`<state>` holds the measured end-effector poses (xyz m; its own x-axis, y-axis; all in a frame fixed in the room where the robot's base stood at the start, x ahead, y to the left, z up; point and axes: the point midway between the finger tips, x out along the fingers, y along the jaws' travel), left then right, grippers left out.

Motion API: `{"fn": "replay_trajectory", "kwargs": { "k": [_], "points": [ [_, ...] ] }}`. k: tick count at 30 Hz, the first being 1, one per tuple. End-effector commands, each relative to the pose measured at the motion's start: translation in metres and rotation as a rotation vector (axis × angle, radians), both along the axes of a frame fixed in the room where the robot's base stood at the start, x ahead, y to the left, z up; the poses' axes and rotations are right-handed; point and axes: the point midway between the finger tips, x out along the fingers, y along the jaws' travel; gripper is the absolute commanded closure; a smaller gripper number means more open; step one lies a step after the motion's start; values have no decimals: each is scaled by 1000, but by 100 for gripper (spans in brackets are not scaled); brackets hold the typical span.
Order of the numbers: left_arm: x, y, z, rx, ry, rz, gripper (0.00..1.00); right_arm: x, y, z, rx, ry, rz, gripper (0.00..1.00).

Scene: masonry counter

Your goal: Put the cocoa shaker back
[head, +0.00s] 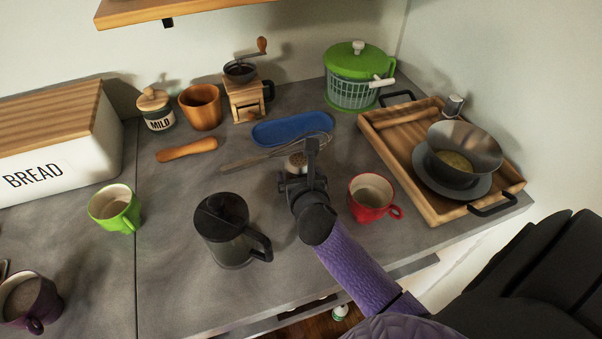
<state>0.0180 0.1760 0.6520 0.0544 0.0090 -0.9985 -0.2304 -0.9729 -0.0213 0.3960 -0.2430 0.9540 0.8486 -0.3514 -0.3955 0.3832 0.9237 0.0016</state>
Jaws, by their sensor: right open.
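A small shaker (296,161) with a pale, speckled top, which looks like the cocoa shaker, stands on the grey counter, partly hidden behind my right gripper. My right gripper (302,172) is open, right at the shaker in this view; I cannot tell whether the shaker is between its fingers or touching them. Another small shaker-like jar (453,105) with a dark body and a pale top stands at the back of the wooden tray (403,157). My left gripper is out of view.
A whisk (245,161) and blue dish (283,130) lie behind the gripper. A red mug (371,197) stands close on its right, a dark French press (228,230) on its left. A bowl (466,145) sits on the tray.

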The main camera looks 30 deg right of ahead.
Motion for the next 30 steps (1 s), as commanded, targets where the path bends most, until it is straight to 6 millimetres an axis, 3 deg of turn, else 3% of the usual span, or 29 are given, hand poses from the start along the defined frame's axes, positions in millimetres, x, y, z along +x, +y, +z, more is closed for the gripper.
{"fn": "replay_trajectory", "kwargs": {
  "k": [5, 12, 16, 30],
  "points": [
    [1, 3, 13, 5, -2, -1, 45, -21, 9, 14, -1, 1, 3, 0],
    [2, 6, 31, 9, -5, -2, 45, -73, 30, 38, 2, 1, 0, 0],
    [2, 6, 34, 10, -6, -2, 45, -93, 38, 46, 0, 1, 0, 0],
    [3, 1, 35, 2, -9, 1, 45, -102, 42, 49, 0, -1, -1, 0]
  ]
}}
